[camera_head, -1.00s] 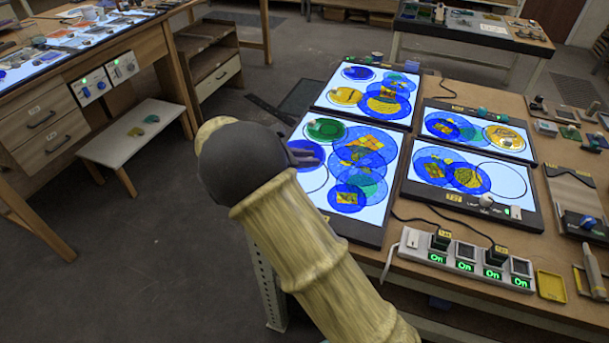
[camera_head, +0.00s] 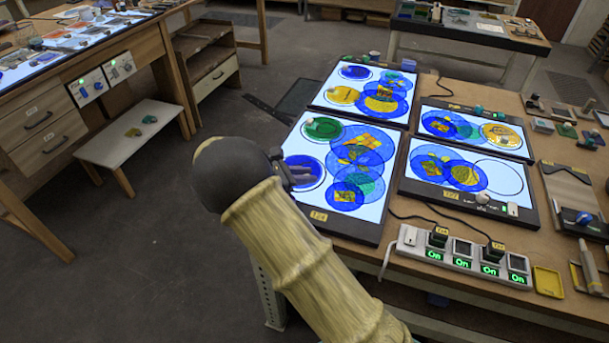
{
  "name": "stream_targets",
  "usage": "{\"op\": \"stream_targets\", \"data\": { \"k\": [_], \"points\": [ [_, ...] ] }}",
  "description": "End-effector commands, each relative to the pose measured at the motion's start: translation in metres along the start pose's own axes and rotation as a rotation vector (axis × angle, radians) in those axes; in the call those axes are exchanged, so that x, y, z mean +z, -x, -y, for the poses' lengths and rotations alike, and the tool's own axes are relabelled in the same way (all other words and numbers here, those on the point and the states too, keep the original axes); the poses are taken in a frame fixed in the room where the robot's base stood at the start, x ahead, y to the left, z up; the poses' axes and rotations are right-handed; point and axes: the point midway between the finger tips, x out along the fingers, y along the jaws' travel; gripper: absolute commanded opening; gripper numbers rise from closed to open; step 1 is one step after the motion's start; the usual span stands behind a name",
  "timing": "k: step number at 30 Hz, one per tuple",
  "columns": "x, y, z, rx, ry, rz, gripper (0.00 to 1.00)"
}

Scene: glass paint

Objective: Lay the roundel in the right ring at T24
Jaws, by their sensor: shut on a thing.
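The front left light panel (camera_head: 372,228) has a yellow label (camera_head: 318,215) at its front corner that seems to read T24. My gripper (camera_head: 299,178) is over the left side of this panel, shut on a blue roundel (camera_head: 311,165). The roundel appears within or just above a thin dark ring at the panel's lower left; I cannot tell whether it touches the glass. My wrist hides its near left part. A green roundel (camera_head: 323,128) lies in the ring behind it. Several overlapping blue and teal discs (camera_head: 362,145) with yellow pieces lie on the right of the panel.
Another lit panel (camera_head: 330,98) stands behind, and two more stand to the right; the front right one has an empty ring (camera_head: 497,177). A power strip (camera_head: 462,255) with cables lies at the table's front. A yellow tray (camera_head: 548,282) is beside it.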

Motion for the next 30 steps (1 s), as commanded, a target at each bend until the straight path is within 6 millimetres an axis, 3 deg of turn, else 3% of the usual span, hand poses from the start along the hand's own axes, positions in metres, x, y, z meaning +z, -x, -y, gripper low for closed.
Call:
{"op": "stream_targets", "data": {
  "k": [1, 2, 4, 5, 17, 23, 30],
  "points": [
    [-0.002, -0.001, 0.001, -0.002, 0.003, -0.003, 0.0],
    [-0.003, -0.001, 0.001, -0.002, 0.003, -0.003, 0.26],
    [-0.003, -0.001, 0.001, -0.002, 0.003, -0.003, 0.39],
    [-0.003, -0.001, 0.001, -0.001, 0.003, -0.003, 0.41],
    [-0.002, 0.007, 0.0, 0.001, 0.002, -0.002, 0.41],
    [-0.002, 0.035, 0.0, 0.003, 0.001, -0.003, 0.41],
    [-0.002, 0.083, 0.0, 0.003, 0.001, -0.002, 0.41]
  ]
}}
